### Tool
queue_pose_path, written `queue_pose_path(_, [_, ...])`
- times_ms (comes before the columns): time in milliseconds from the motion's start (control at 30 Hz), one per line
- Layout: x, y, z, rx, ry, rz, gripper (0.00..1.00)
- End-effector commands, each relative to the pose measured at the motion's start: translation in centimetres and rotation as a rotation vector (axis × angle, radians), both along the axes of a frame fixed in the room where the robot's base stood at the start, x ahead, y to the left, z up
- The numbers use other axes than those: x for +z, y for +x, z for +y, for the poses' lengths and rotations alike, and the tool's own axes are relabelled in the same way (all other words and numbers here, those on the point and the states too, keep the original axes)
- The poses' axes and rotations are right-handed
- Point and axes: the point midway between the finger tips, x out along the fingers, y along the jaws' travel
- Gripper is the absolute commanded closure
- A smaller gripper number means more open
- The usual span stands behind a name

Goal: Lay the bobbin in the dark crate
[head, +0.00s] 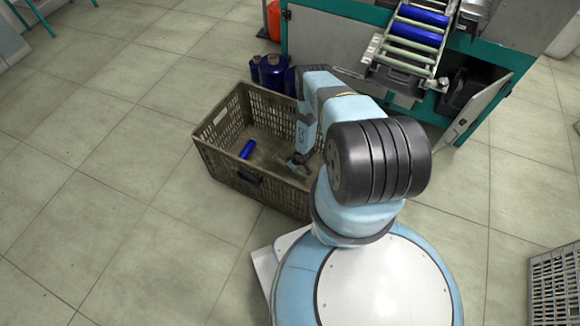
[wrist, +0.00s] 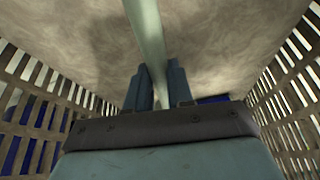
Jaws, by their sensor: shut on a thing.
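The dark crate (head: 226,172), brown with slatted walls, stands on the floor left of my base. My gripper (head: 297,160) reaches down inside it, right of the middle. In the wrist view my gripper (wrist: 158,88) is shut on a slim pale grey-green rod (wrist: 147,30), which looks like the bobbin. The rod runs away from the fingers above the crate's floor; I cannot tell whether it touches it. In the head view the held piece is small and partly hidden by my arm. A blue bobbin (head: 246,149) lies on the crate's floor, left of my gripper.
A green machine (head: 330,40) stands behind the crate, with a roller rack (head: 415,45) bearing blue bobbins (head: 422,16). Dark blue containers (head: 272,73) stand at the crate's back. A grey crate (head: 555,285) is at lower right.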

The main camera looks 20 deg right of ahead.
Motion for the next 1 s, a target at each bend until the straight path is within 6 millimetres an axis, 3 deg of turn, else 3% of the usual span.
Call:
queue_pose_path(400, [-0.81,-0.01,0.03,0.0,0.0,0.0,1.0])
queue_pose_path(433, [-0.8,-0.02,0.04,0.0,0.0,0.0,0.76])
queue_pose_path(667, [-0.79,-0.01,0.03,0.001,0.0,0.0,0.54])
queue_pose_path(1000, [-0.52,0.05,0.03,0.001,0.0,0.0,0.53])
